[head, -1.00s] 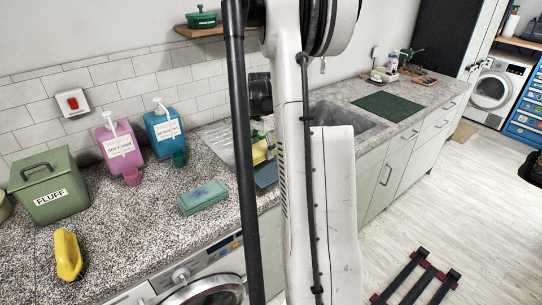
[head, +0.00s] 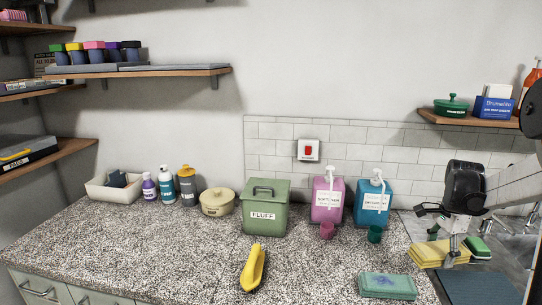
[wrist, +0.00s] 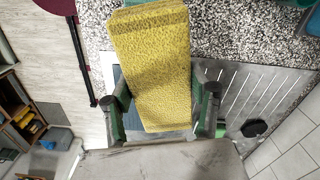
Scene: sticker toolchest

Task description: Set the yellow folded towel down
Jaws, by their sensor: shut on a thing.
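The yellow folded towel (head: 437,256) is at the right in the head view, over the metal drainboard area by the sink. My gripper (head: 450,238) is above it with its fingers down on the towel. In the wrist view my gripper (wrist: 163,112) has one finger on each side of the towel (wrist: 150,60), shut on it. The towel stretches beyond the fingertips towards the speckled counter. I cannot tell whether its underside touches anything.
A teal folded cloth (head: 388,286) lies on the counter (head: 320,275), left of the towel. A green sponge (head: 478,248) and a dark blue mat (head: 480,288) are close by. Pink (head: 328,198) and blue (head: 372,203) dispensers stand behind. The counter's left part is clear around a yellow bottle-like item (head: 253,267).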

